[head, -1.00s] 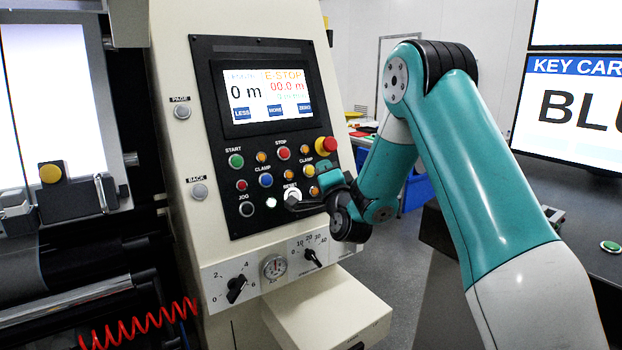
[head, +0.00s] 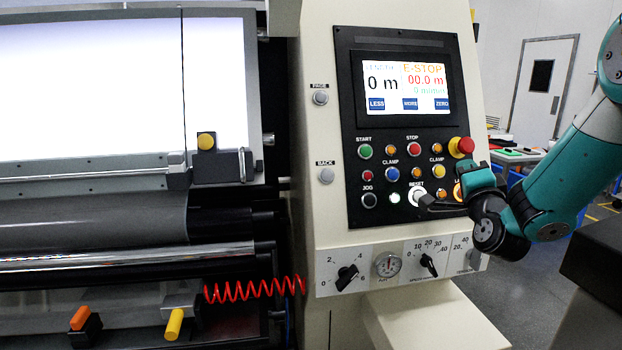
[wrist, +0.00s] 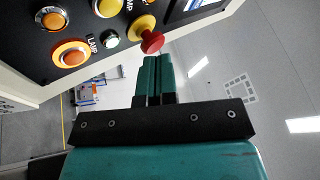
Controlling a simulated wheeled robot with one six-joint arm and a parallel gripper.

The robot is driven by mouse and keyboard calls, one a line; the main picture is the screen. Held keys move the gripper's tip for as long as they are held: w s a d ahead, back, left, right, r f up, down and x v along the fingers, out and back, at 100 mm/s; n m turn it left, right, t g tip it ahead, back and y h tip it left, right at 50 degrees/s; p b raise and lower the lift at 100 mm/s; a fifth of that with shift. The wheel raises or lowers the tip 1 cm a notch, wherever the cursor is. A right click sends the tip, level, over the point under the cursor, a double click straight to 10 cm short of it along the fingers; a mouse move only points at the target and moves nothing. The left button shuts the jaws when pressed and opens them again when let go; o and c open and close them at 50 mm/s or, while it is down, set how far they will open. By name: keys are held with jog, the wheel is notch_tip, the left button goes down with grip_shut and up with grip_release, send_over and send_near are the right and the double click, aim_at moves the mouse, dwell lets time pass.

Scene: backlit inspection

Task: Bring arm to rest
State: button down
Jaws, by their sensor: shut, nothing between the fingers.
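My teal and white arm (head: 570,180) enters from the right edge in the head view. It is bent, with its dark wrist end close in front of the lower right of the button panel (head: 352,215). The red emergency-stop knob (wrist: 148,38) appears just beyond the fingertips. That knob also shows in the head view (head: 462,147), above the wrist end. I cannot tell whether the fingers touch anything.
The cream console (head: 318,250) has a lit screen (head: 407,88) reading E-STOP. A ledge (head: 435,318) juts out below it. A backlit panel (head: 85,90) and rollers stand at the left. A dark table edge (head: 595,260) is at the right, with open floor between.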

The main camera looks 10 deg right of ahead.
jog(key=s+a+f+n+g+y, duration=0.1)
jog(key=s+a+n+g+y, duration=0.2)
jog(key=a, duration=0.4)
jog(key=s+a+f+n+g+y, duration=0.1)
jog(key=a+n+g+y, duration=0.1)
jog(key=a+n+y, duration=0.3)
jog(key=s+a+f+n+g+y, duration=0.1)
jog(key=s+a+n+g+y, duration=0.15)
jog(key=a, duration=0.55)
jog(key=s+a+f+n+g, duration=0.2)
jog(key=s+n+g, duration=0.4)
jog(key=s, duration=0.6)
jog(key=s+a+f+n+g, duration=0.1)
jog(key=s+a+n+g, duration=0.3)
jog(key=s, duration=0.9)
jog(key=n+g, duration=0.2)
jog(key=g, duration=0.1)
jog(key=shift+a+f+n, duration=0.35)
jog(key=shift+a+f, duration=0.05)
